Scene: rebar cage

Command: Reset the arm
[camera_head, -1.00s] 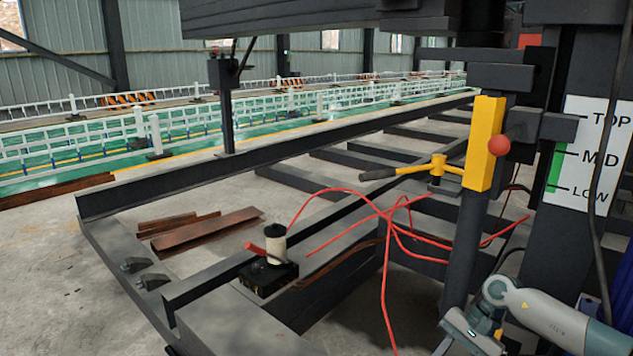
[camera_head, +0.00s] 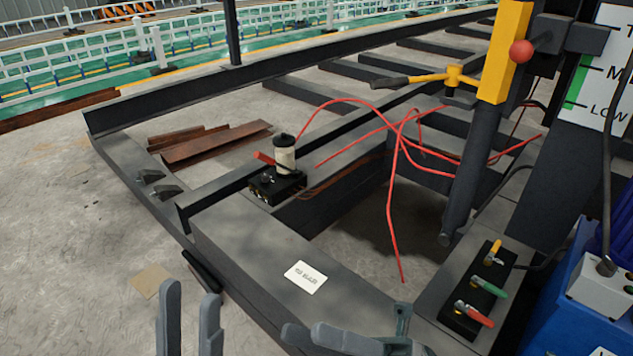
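My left gripper (camera_head: 192,294) comes up at the bottom edge, left of centre. Its two grey fingers stand upright with a gap between them and nothing in it. My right gripper (camera_head: 304,332) is at the bottom edge near the middle, its fingers pointing left over the dark steel beam (camera_head: 235,250). Its fingers overlap in this view, so the gap between them cannot be judged; no held object shows. The rest of both arms is mostly out of frame.
A black block with a white cylinder (camera_head: 285,157) stands on the frame. Red cables (camera_head: 392,225) hang across the middle. A yellow lever post (camera_head: 502,50) stands at right. A black switch box (camera_head: 478,300) with coloured levers and a blue cabinet (camera_head: 560,305) are at lower right.

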